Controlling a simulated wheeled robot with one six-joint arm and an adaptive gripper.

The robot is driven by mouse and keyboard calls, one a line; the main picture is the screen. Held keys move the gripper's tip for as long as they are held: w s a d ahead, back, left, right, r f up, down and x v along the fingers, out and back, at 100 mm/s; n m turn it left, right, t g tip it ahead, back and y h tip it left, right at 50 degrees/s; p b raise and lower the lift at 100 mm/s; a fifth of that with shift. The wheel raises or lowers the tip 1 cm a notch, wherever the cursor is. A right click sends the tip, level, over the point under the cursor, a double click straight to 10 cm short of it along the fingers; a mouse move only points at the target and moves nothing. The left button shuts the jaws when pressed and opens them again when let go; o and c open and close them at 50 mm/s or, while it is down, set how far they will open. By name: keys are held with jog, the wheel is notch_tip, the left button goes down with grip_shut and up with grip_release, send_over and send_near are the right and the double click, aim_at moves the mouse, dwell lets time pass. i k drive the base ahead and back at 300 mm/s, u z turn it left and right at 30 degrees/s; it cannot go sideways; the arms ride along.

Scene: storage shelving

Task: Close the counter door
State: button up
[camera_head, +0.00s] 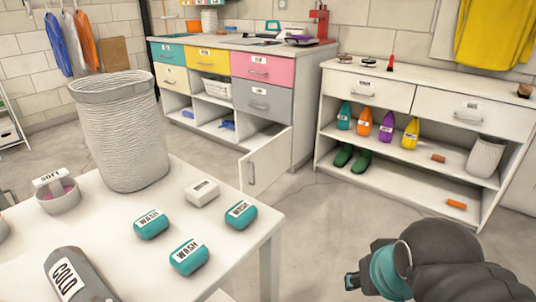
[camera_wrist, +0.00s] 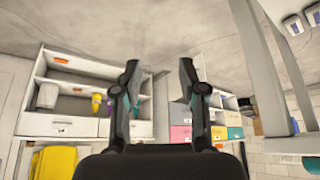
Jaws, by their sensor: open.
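The counter (camera_head: 325,44) with coloured drawers stands against the back wall. Its white door (camera_head: 265,163), at the lower right of the counter, is swung open and juts into the room. The door has a grey vertical handle (camera_head: 252,173) on its front. In the wrist view, which is upside down, the counter (camera_wrist: 205,133) is right of centre, and the door is partly hidden by a finger or hard to make out. My gripper (camera_wrist: 158,64) is open with nothing between its fingers. In the head view my arm is at the lower right, apart from the door.
A white table (camera_head: 225,262) in front holds a tall basket (camera_head: 125,135), teal wash blocks (camera_head: 189,257) and a grey cold bottle (camera_head: 78,277). A white shelf unit (camera_head: 420,125) with bottles and green boots stands at right. Grey floor (camera_head: 315,225) is clear between them.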

aim_at(260, 168)
jog(key=i, duration=0.25)
jog(key=u, duration=0.3)
jog(key=k, duration=0.55)
jog(key=z, duration=0.65)
jog(key=i, duration=0.5)
jog(key=z, duration=0.6)
jog(key=i, duration=0.8)
jog(key=u, duration=0.8)
jog(key=i, duration=0.75)
jog(key=u, duration=0.8)
